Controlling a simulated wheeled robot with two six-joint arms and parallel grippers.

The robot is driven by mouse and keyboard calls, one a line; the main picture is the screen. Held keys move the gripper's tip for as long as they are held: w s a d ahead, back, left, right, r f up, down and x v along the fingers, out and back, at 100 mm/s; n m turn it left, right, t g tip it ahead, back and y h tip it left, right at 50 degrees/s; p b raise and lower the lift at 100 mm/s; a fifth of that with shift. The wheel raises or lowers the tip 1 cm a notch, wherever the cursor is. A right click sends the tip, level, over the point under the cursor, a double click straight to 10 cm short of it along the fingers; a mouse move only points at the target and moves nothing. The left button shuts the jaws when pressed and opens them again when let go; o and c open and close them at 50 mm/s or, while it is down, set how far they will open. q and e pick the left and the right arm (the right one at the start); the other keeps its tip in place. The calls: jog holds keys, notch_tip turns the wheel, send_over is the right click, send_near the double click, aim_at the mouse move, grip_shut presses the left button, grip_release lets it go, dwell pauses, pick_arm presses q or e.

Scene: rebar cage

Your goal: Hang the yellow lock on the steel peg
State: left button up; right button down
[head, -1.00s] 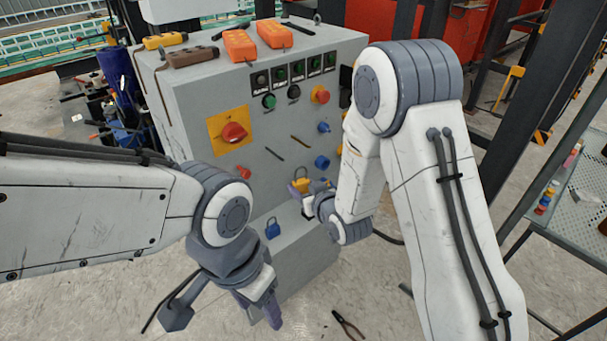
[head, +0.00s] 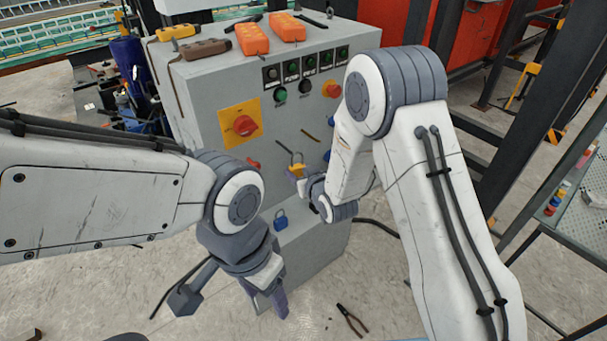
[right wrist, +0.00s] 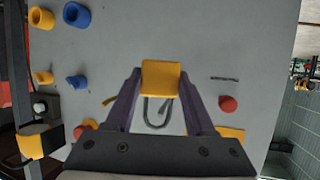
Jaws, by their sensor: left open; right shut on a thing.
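The yellow lock (head: 297,170) is held by my right gripper (head: 295,174) in front of the grey cabinet's face. In the right wrist view the lock (right wrist: 160,78) sits between the two purple fingers, with its shackle (right wrist: 158,112) pointing down in that picture; in the head view the shackle points up. My left gripper (head: 270,302) is open and empty, low in front of the cabinet.
A brownish peg (head: 310,136) is to the right of the steel peg. A blue lock (head: 281,220) stands on the cabinet's ledge. A red rotary switch (head: 245,125) and several buttons are above. Pliers (head: 351,320) lie on the floor.

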jog(key=shift+w+a+f+b, duration=0.25)
jog(key=shift+w+a, duration=0.45)
jog(key=shift+w, duration=0.2)
jog(key=shift+w+a+f+b, duration=0.1)
jog(key=shift+w+a+b, duration=0.1)
jog(key=shift+w+a, duration=0.6)
jog(key=shift+w+d, duration=0.15)
jog(key=shift+c, duration=0.9)
grip_release()
